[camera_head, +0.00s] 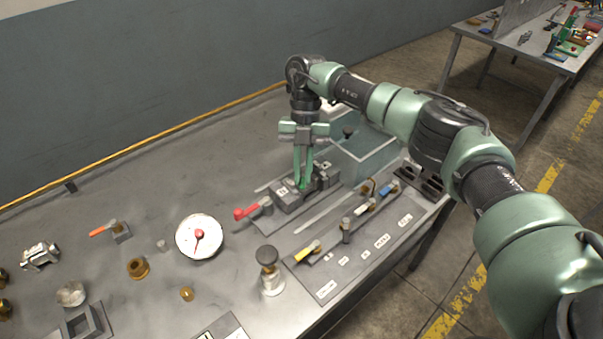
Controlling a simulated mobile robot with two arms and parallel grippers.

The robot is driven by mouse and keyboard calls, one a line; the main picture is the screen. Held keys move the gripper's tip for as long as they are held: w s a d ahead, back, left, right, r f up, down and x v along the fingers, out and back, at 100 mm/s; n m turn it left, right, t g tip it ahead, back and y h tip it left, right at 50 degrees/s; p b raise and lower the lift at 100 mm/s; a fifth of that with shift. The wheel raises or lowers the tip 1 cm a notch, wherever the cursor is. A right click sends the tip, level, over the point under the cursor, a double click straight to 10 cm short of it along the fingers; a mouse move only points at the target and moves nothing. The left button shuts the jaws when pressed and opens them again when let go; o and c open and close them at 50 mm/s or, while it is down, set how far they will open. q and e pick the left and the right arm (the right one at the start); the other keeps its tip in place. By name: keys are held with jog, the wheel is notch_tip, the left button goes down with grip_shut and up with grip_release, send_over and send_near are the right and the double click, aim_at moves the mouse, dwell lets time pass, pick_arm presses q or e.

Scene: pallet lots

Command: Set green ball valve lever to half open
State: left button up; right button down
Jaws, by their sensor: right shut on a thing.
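My right gripper (303,184) points straight down at the grey valve block (287,199) in the middle of the bench. Its fingers are shut on the green ball valve lever, at the top of this block. The fingers are green too and cover most of the lever, so its angle cannot be read. My left gripper is not in view.
A red lever (246,211) sits just left of the block. A panel (328,287) in front carries yellow (307,252), white (365,208) and blue (388,190) levers. A clear bin (368,157) stands right behind. A gauge (199,237) lies left.

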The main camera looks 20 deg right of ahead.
aim_at(303, 171)
dwell(0.4)
jog(key=c, duration=1.5)
grip_release()
jog(key=shift+o, duration=0.2)
jog(key=b+v, duration=0.2)
jog(key=v, duration=0.4)
jog(key=shift+w+r, duration=0.2)
jog(key=shift+r, duration=0.15)
jog(key=shift+w+d+r, duration=0.1)
jog(key=shift+w+r, duration=0.05)
jog(key=shift+r, duration=0.4)
